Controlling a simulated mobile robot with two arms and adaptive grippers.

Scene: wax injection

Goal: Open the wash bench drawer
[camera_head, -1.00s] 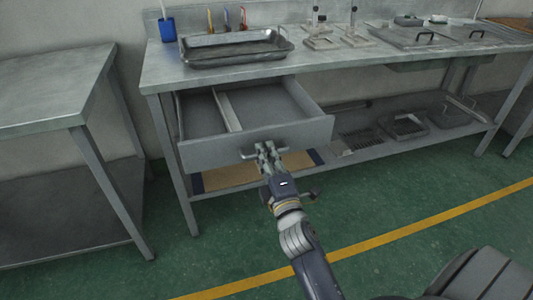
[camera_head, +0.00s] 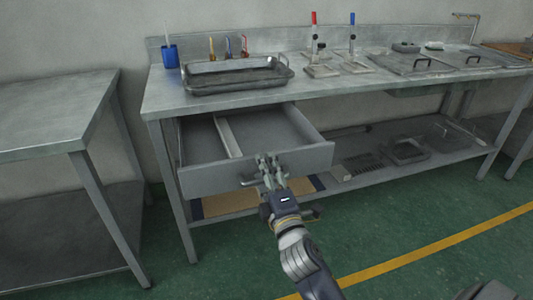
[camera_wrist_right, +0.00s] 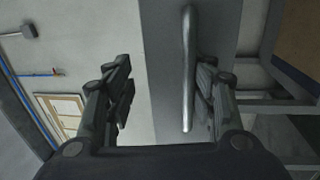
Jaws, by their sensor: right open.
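The wash bench drawer (camera_head: 222,178) is pulled out from under the left part of the wash bench (camera_head: 330,88), and its empty inside with a divider shows. Its bar handle (camera_head: 249,182) is on the drawer front, partly hidden by my right gripper (camera_head: 268,163). In the right wrist view the handle (camera_wrist_right: 188,70) runs between the spread fingers of my right gripper (camera_wrist_right: 160,95), nearer the right finger. The right gripper is open and does not grip the handle. My left gripper is not in view.
A metal tray (camera_head: 236,78), a blue cup (camera_head: 169,57) and two small stands stand on the bench. A lower shelf (camera_head: 350,182) holds trays and a grate. Another metal table (camera_head: 60,115) stands at left. The green floor (camera_head: 400,235) in front is clear.

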